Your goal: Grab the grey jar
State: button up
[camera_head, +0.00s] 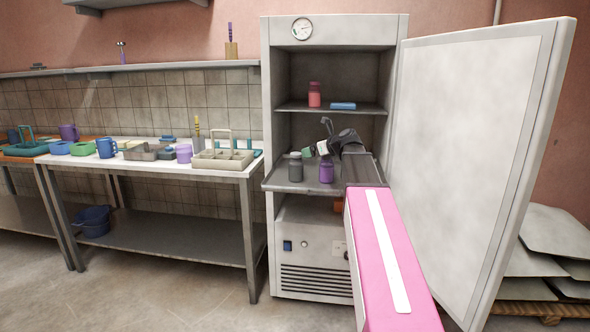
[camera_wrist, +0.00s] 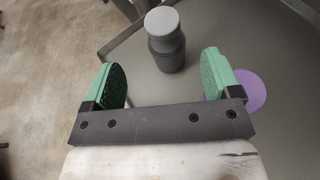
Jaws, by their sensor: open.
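The grey jar (camera_head: 295,167) stands upright at the left front of the pulled-out lower shelf of the open cabinet. It also shows in the wrist view (camera_wrist: 166,45), ahead of and between my fingers, with its lighter grey lid towards me. My gripper (camera_head: 315,151) has green fingertips and is just right of the jar and above the shelf. In the wrist view my gripper (camera_wrist: 168,84) is open and empty, its fingers apart and not seen touching the jar.
A purple jar (camera_head: 326,171) stands right of the grey jar; its round top is partly behind my right finger in the wrist view. A red jar (camera_head: 314,96) and a blue item (camera_head: 343,106) are on the shelf above. The open cabinet door (camera_head: 470,160) bounds the right side. A bench (camera_head: 130,165) with mugs stands left.

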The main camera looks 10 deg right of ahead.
aim_at(298, 154)
jog(key=x, duration=1)
jog(key=shift+w, duration=0.2)
jog(key=c, duration=1.5)
jog(key=shift+o, duration=0.2)
jog(key=shift+r, duration=0.1)
